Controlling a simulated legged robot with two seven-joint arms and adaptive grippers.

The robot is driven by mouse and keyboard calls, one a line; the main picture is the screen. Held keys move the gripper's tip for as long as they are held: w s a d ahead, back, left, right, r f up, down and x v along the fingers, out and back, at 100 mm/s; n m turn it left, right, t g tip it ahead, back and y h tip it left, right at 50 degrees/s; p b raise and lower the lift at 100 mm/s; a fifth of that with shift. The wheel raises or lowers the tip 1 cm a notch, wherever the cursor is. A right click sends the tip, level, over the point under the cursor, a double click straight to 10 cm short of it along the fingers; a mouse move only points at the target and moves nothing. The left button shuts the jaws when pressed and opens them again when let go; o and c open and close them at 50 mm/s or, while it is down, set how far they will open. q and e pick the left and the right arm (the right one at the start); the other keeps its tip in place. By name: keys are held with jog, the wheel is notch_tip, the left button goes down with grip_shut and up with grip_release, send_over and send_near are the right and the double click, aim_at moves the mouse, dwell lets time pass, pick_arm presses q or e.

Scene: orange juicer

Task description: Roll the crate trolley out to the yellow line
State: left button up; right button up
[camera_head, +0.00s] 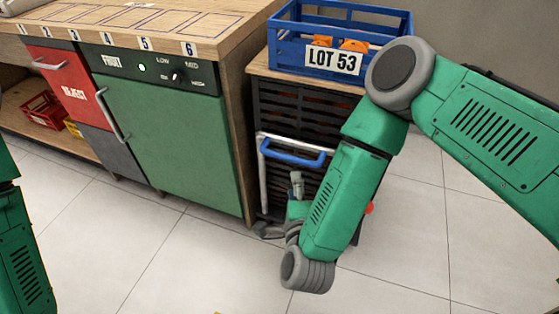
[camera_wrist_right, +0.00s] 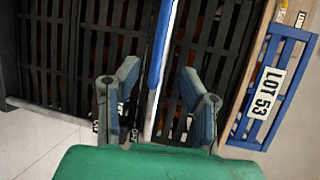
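The crate trolley (camera_head: 285,108) is a dark slatted stack under a wooden top, right of the counter. Its handle has a blue grip (camera_head: 292,153) and a pale metal post (camera_head: 263,180). My right gripper (camera_head: 297,182) is just below the grip, in front of the slats. In the right wrist view its two fingers (camera_wrist_right: 158,72) are spread apart, with the blue grip (camera_wrist_right: 160,45) crossing between them; contact cannot be told. My arm hides the trolley's right side and part of its base. My left arm shows at the left edge, its gripper out of view.
A blue crate (camera_head: 285,48) labelled LOT 53, holding orange fruit, stands on the wooden top. The counter (camera_head: 235,40) with a green-fronted unit (camera_head: 175,140) stands close on the left. A red crate (camera_head: 43,110) sits on its low shelf. The tiled floor (camera_head: 180,270) in front is clear.

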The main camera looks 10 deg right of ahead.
aim_at(289, 160)
jog(key=b+x, duration=0.1)
jog(key=x, duration=0.2)
jog(key=b+x, duration=0.1)
jog(key=x, duration=0.3)
jog(key=b+x, duration=0.1)
jog(key=x, duration=0.2)
jog(key=shift+w+a+f, duration=0.15)
jog(key=shift+w+a, duration=0.05)
jog(key=shift+w, duration=0.2)
jog(key=shift+w+d, duration=0.3)
jog(key=shift+w, duration=0.1)
jog(key=shift+c, duration=0.5)
jog(key=shift+a, duration=0.2)
grip_shut()
